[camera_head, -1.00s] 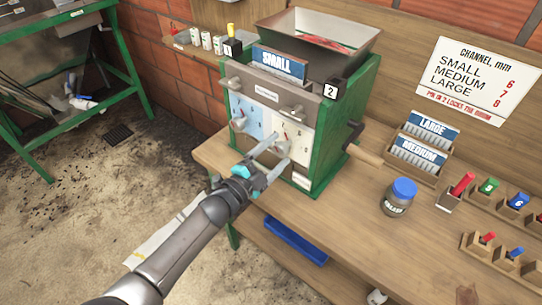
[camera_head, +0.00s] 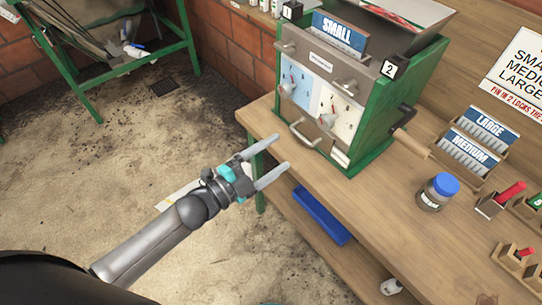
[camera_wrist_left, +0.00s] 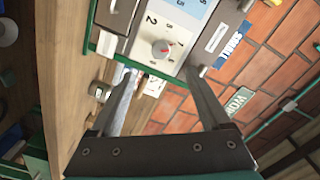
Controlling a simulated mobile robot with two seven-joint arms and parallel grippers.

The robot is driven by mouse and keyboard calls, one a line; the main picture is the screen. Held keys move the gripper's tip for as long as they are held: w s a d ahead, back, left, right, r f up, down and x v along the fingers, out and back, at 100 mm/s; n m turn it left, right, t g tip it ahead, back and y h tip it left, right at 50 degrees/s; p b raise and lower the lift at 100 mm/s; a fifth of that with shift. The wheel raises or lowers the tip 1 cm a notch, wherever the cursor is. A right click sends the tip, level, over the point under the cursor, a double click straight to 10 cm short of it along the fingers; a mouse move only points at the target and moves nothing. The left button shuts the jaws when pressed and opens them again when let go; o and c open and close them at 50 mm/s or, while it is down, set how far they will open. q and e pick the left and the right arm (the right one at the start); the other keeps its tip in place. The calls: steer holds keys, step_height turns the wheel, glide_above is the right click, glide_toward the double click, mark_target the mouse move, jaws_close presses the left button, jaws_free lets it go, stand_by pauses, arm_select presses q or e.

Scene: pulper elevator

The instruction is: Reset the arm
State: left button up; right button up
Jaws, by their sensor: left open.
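My left gripper (camera_head: 268,161) is open and empty in the head view. It hangs in the air in front of the wooden bench's left edge, apart from the green pulper machine (camera_head: 375,150). In the left wrist view its two fingers (camera_wrist_left: 160,95) stand wide apart with nothing held between them. Beyond them the machine's dial plate with a red-marked knob (camera_wrist_left: 162,48) shows. In the head view the machine's front has a blue dial plate (camera_head: 295,84), a white dial plate (camera_head: 340,118) and a lower handle (camera_head: 304,136). My right gripper is not in view.
The bench (camera_head: 400,232) holds a blue-lidded jar (camera_head: 438,192), a rack with LARGE and MEDIUM plates (camera_head: 465,160) and a red-handled tool in a holder (camera_head: 500,200). A crank handle (camera_head: 410,143) sticks out at the machine's right. A blue tray (camera_head: 320,215) lies below. Open floor is at left.

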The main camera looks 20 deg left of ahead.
arm_select(q)
steer(key=shift+s+a, duration=0.25)
steer(key=shift+s, duration=0.05)
stand_by(0.4)
steer(key=s+a+f+n+g+y+b, duration=0.1)
steer(key=s+a+f+n+y+b, duration=0.15)
steer(key=f, duration=0.75)
steer(key=s+a+f+n+g+y+b, duration=0.2)
steer(key=s+a+f+n+y, duration=0.15)
steer(key=f, duration=0.75)
steer(key=s+a+f+n+g+y+b, duration=0.1)
steer(key=s+a+f+n+y+b, duration=0.2)
steer(key=f, duration=0.7)
steer(key=s+f+n+g+b, duration=0.2)
steer(key=s+f+n+g, duration=0.2)
steer(key=s+f, duration=0.6)
steer(key=s+f+n+g+y+b, duration=0.1)
steer(key=s+f+n+g+b, duration=0.2)
steer(key=s+f, duration=0.8)
steer(key=s+g, duration=0.2)
steer(key=s, duration=0.3)
steer(key=shift+s+d+n+g+y, duration=0.15)
steer(key=shift+s+n+g+y, duration=0.15)
steer(key=shift+s+n, duration=0.1)
